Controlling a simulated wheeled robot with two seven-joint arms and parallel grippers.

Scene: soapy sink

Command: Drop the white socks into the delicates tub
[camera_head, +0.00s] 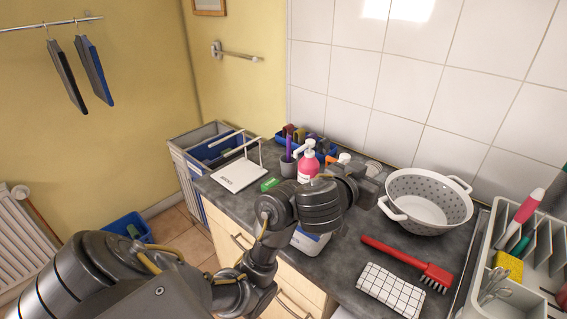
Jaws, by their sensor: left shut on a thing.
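My left gripper (370,188) is above the dark worktop, just left of the white colander. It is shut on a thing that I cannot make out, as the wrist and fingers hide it. I cannot pick out white socks anywhere in view. A white and blue tub (311,243) stands on the worktop below my left forearm, which partly covers it; I cannot read any label on it, so I cannot tell if it is the delicates tub. My right gripper is not in view.
A white colander (428,205) stands right of my gripper. A red brush (408,263) and a checked cloth (391,290) lie in front. A pink bottle (308,165) stands behind my arm. A grey-rimmed bin (183,144) and a white board (239,177) are at left.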

